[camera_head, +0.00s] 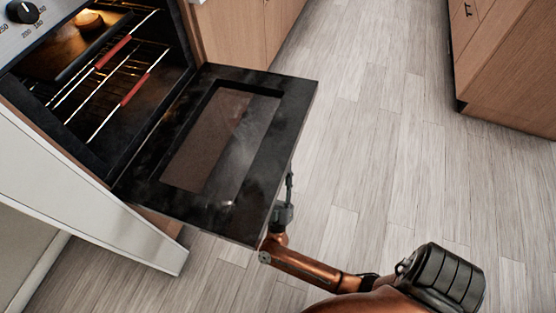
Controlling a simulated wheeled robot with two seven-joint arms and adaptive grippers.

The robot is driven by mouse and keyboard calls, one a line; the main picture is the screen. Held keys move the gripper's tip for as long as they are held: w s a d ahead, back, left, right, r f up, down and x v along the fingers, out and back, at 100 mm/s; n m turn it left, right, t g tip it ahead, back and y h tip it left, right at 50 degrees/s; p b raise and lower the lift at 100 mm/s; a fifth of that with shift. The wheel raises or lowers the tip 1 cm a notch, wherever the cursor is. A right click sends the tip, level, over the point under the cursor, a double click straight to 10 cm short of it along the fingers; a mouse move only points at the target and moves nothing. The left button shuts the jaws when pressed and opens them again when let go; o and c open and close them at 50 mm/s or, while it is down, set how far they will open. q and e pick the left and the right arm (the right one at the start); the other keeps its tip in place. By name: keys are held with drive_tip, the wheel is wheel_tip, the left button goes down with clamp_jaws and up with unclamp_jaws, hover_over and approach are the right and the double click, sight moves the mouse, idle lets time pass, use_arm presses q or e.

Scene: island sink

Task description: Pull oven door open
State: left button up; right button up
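The oven door (296,98) is black with a dark glass window and hangs swung down, wide open, from the oven (35,45). The lit oven cavity shows behind it. My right arm comes in from the bottom right, and my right gripper (289,186) is at the door's outer edge, partly hidden by the door. I cannot tell whether it touches the door or whether its fingers are open or shut. The door handle is hidden under the door. My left gripper is out of view.
Inside the oven are wire racks (105,85) with red front strips, and a tray with food (88,22) on top. A knob (22,11) is at the upper left. Wooden cabinets (515,65) stand at the upper right. The plank floor (400,165) between is clear.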

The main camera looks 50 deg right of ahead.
drive_tip(key=shift+b+x, duration=0.3)
drive_tip(key=shift+x, duration=1.25)
clamp_jaws()
